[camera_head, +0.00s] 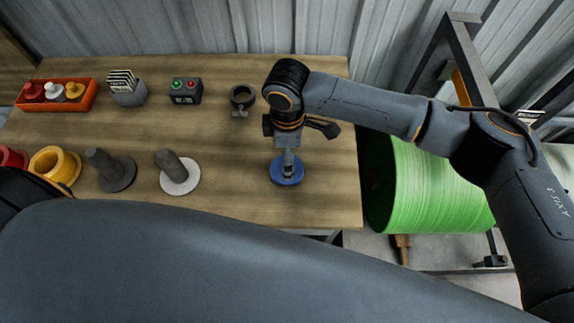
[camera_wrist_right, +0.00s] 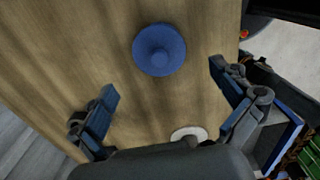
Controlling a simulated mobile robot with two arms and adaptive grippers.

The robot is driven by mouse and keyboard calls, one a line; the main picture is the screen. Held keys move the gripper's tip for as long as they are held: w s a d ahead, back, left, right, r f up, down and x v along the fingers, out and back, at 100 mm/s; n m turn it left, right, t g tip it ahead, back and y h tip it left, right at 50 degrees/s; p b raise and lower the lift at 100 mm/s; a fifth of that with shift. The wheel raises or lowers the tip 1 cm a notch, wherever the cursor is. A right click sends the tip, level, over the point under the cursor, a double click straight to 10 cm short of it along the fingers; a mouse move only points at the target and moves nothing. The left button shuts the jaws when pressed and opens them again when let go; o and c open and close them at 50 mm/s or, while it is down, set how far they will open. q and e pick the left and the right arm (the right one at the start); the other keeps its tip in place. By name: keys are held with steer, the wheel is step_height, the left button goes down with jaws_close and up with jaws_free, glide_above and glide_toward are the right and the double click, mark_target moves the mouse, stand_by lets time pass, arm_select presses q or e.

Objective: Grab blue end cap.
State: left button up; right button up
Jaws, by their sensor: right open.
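The blue end cap (camera_head: 286,174) is a round disc with a raised hub, lying on the wooden table near its right front part. It also shows in the right wrist view (camera_wrist_right: 159,50), upper middle. My right gripper (camera_head: 288,155) is above it and partly covers it in the head view. In the right wrist view my right gripper (camera_wrist_right: 163,80) has its two fingers spread wide with nothing between them, and the cap lies beyond the fingertips, apart from them. My left gripper is not in view.
Left of the cap on the table (camera_head: 230,205) stand a white-based grey end cap (camera_head: 184,180), a dark grey one (camera_head: 114,174) and a yellow one (camera_head: 54,165). Behind are a grey clamp collar (camera_head: 242,97) and a button box (camera_head: 185,90). A green roll (camera_head: 430,190) is beyond the right edge.

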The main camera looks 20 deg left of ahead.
mark_target(276, 167)
steer(key=shift+w+a+f+p, duration=0.1)
steer(key=shift+f+p, duration=0.7)
steer(key=shift+f, duration=2.4)
steer(key=shift+c, duration=0.2)
